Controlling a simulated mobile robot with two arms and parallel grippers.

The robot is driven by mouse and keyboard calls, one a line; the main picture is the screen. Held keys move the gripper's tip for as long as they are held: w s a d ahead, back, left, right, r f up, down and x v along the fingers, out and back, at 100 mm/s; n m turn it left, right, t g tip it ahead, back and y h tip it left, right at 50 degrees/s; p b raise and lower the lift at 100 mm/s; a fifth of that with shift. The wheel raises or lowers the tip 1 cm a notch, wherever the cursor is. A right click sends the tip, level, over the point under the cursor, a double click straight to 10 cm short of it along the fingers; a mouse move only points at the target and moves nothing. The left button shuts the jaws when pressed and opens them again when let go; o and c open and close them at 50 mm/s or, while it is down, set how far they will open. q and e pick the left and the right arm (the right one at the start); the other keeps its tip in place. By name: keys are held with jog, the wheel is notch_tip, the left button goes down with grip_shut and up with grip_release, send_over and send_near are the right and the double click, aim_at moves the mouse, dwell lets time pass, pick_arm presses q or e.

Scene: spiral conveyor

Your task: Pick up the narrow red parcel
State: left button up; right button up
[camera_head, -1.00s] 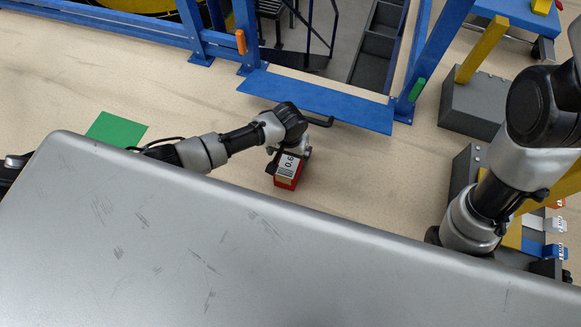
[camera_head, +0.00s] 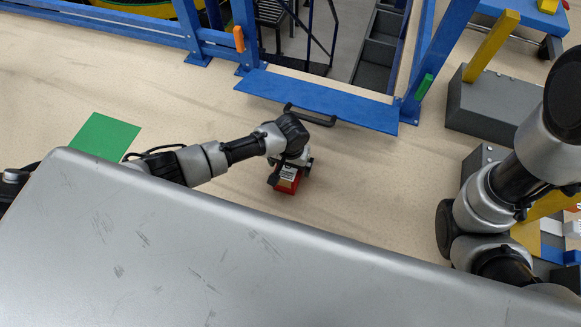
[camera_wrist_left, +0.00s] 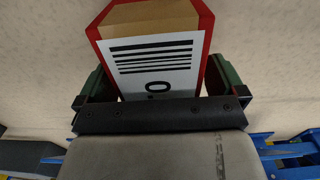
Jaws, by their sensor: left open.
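The narrow red parcel (camera_head: 289,186) sits on the pale floor just beyond the grey surface in the head view, partly hidden under my left gripper (camera_head: 289,172). In the left wrist view, the parcel (camera_wrist_left: 155,60) shows a white label with black bars and a tan strip inside red edges. My left gripper (camera_wrist_left: 160,85) is open, with one dark green finger on each side of the parcel. Whether the fingers touch it cannot be told. My right arm shows at the right, but its gripper is not in view.
A blue plate (camera_head: 318,101) with a black handle lies beyond the parcel, by a blue frame. A green square (camera_head: 105,137) lies on the floor at left. A large grey surface (camera_head: 230,250) fills the near side. Grey blocks stand at right.

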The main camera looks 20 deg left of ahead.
pick_arm(q)
jog(key=shift+c, duration=0.3)
jog(key=c, duration=1.2)
jog(key=shift+r, duration=0.1)
jog(key=shift+c, duration=0.7)
